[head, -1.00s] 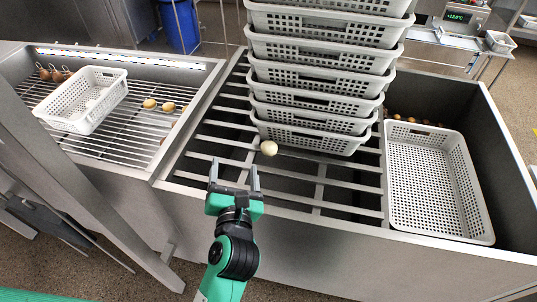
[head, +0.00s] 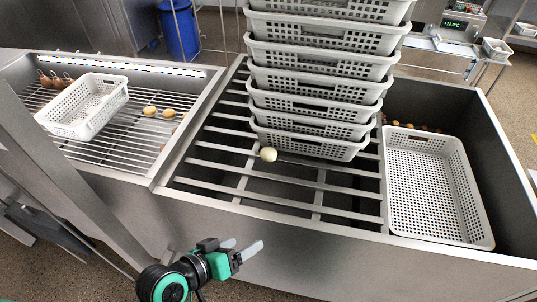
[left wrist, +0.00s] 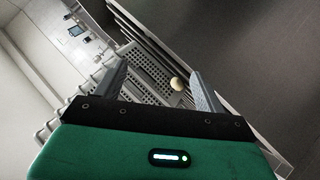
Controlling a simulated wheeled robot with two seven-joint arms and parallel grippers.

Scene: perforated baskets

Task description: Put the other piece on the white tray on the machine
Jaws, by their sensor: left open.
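A pale round piece (head: 268,154) rests on the metal slats at the foot of the basket stack; it also shows in the left wrist view (left wrist: 177,83), seen between the fingers but at a distance. Two yellowish pieces (head: 158,111) lie on the left rack. A white perforated tray (head: 118,95) sits tilted on that rack, and another white tray (head: 393,190) lies at the right. My left gripper (head: 243,247) is open and empty in front of the machine's front wall, below and apart from the pale piece. My right gripper is not in view.
A tall stack of white perforated baskets (head: 318,75) stands on the slats behind the pale piece. Brown pieces (head: 55,78) lie at the far left. The metal front rim (head: 300,222) runs between my gripper and the slats. The front slats are clear.

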